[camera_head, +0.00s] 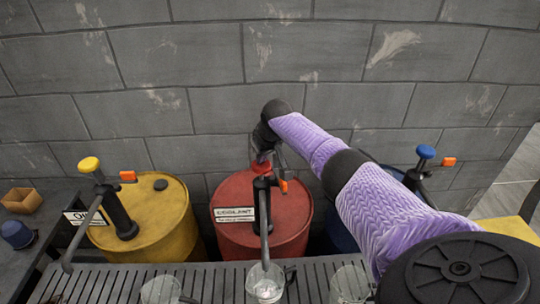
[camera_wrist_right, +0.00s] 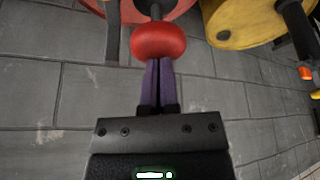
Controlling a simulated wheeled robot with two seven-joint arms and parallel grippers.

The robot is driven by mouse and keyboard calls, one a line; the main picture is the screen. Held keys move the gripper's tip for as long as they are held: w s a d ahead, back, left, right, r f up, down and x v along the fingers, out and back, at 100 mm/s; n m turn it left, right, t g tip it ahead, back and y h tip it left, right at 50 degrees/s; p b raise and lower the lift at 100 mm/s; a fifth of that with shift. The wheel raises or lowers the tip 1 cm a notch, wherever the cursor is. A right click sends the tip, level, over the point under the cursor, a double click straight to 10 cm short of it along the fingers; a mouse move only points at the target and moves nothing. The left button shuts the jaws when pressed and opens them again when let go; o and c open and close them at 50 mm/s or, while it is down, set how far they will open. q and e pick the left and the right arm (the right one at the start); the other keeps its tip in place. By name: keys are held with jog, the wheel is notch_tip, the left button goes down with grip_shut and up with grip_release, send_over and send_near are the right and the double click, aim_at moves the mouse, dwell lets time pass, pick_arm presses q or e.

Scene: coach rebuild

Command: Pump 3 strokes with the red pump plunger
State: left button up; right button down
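The red pump plunger has a round red knob (camera_wrist_right: 158,42) that fills the top middle of the right wrist view. In the head view the red knob (camera_head: 261,167) is largely hidden by my right wrist. Its black pump body (camera_head: 263,200) stands on the red drum (camera_head: 292,212), with the spout pointing toward the front. My right gripper (camera_wrist_right: 159,64) has its purple fingers nearly together, with their tips at the knob's edge. I see no part of the knob between the fingers, and contact is hard to tell. My left gripper is not in view.
A yellow drum (camera_head: 165,212) with a yellow-knobbed pump (camera_head: 89,165) stands left. A blue-knobbed pump (camera_head: 426,152) stands right, partly behind my arm. Clear cups, including the middle one (camera_head: 265,286), stand along the slatted rack (camera_head: 211,279) in front. A grey block wall (camera_head: 200,60) closes the back.

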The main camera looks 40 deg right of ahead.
jog(key=shift+r+p, duration=2)
jog(key=shift+r, duration=0.4)
jog(key=shift+f, duration=0.1)
jog(key=shift+f, duration=0.15)
